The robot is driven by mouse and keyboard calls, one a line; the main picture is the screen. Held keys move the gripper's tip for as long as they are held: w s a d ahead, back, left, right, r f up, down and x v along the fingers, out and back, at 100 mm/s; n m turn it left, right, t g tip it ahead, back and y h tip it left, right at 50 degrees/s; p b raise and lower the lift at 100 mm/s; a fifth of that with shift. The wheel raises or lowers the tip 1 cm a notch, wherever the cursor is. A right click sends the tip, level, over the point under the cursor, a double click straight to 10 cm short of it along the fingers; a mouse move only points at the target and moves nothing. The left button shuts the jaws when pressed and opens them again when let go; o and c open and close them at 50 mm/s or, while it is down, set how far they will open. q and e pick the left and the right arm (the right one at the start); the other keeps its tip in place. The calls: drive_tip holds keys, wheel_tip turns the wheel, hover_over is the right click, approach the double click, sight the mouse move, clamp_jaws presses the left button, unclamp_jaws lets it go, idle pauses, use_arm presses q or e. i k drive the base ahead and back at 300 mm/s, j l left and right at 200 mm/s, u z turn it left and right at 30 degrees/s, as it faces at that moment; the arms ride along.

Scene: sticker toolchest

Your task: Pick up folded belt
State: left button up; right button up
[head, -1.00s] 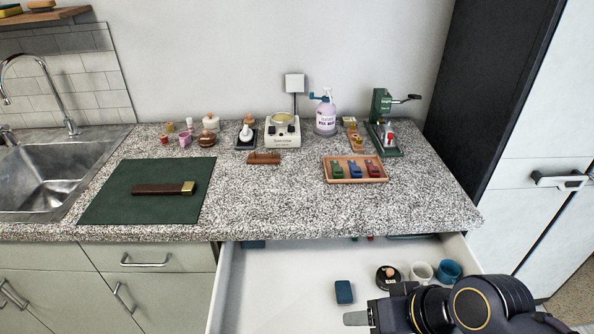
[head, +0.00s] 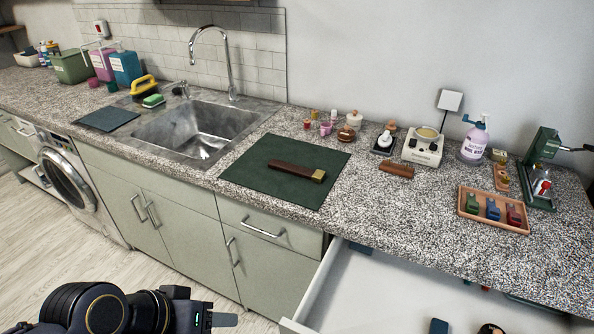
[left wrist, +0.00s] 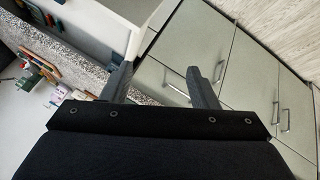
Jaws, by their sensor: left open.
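The folded belt (head: 290,169), dark brown with a brass-coloured end, lies flat on a dark green mat (head: 254,185) on the speckled counter, right of the sink. My left gripper (head: 225,319) is at the bottom left of the head view, low in front of the cabinets and well apart from the belt. In the left wrist view its two fingers (left wrist: 161,82) are spread with nothing between them. I cannot make out the belt in the left wrist view. My right gripper is not in view.
An open white drawer (head: 375,300) juts out below the counter, right of the mat. A sink (head: 195,130) is left of the mat. A wooden tray (head: 467,209) with coloured items, a small white device (head: 423,149) and a pump bottle (head: 474,143) stand to the right.

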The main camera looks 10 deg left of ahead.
sight(317, 176)
drive_tip(key=i+j, duration=0.1)
drive_tip(key=j, duration=0.8)
drive_tip(key=i+j, duration=0.15)
drive_tip(key=j, duration=0.3)
drive_tip(key=i+j+u, duration=0.1)
drive_tip(key=i+j, duration=0.65)
drive_tip(key=i, duration=0.25)
